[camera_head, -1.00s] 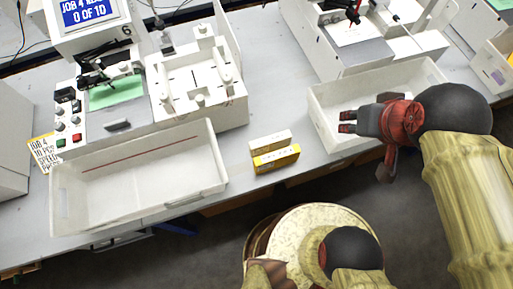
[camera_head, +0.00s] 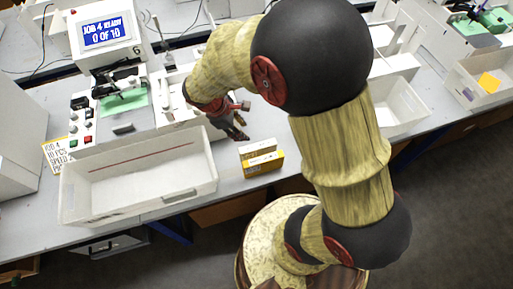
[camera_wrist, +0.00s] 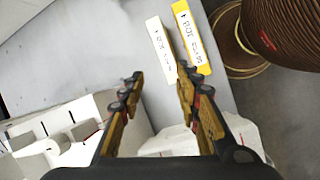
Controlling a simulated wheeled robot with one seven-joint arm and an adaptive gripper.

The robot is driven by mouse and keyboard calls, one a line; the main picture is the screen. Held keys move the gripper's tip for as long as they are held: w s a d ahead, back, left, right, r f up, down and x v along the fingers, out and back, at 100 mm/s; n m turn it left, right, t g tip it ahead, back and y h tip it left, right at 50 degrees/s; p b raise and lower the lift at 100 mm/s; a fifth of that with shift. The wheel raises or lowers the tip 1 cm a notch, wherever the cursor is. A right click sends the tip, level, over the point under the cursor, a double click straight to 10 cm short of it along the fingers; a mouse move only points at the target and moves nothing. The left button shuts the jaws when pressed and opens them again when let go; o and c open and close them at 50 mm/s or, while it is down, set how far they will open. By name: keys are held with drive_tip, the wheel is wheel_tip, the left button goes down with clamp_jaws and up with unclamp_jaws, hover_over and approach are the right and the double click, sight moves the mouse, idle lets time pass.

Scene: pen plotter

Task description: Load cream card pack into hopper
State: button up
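In the wrist view the cream pack (camera_wrist: 161,50) lies to the left of the yellow pack (camera_wrist: 191,38), with small print on both. My gripper (camera_head: 239,132) is above the bench, close to the cream pack's far side in the head view. In the wrist view my gripper (camera_wrist: 158,80) has its fingers apart with nothing between them, and the cream pack lies beyond the tips. A white fixture with upright parts (camera_head: 172,95), probably the hopper, is partly hidden by my arm.
A white empty tray (camera_head: 140,178) stands on the bench left of the packs. The plotter's screen (camera_head: 102,32) reads 0 of 10. Another white bin (camera_head: 402,105) stands to the right, partly behind my arm. Bare bench lies around the packs.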

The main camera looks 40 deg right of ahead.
sight(257, 146)
drive_tip(key=d+f+n, duration=0.1)
drive_tip(key=f, duration=0.2)
drive_tip(key=f+n+h, duration=0.1)
drive_tip(key=f, duration=0.3)
drive_tip(key=d+f+n+g, duration=0.1)
drive_tip(key=f+n, duration=0.1)
drive_tip(key=f, duration=0.2)
drive_tip(key=shift+s+d+f+p, duration=0.2)
drive_tip(key=shift+s+d+p, duration=0.1)
drive_tip(key=shift+d+p, duration=0.05)
drive_tip(key=x, duration=0.2)
drive_tip(key=d+b+x, duration=0.1)
drive_tip(key=x, duration=0.1)
drive_tip(key=shift+s, duration=0.15)
drive_tip(key=shift+d+f, duration=0.25)
drive_tip(key=shift+f, duration=0.1)
drive_tip(key=shift+f, duration=0.25)
drive_tip(key=shift+c, duration=0.2)
drive_tip(key=c, duration=0.8)
clamp_jaws()
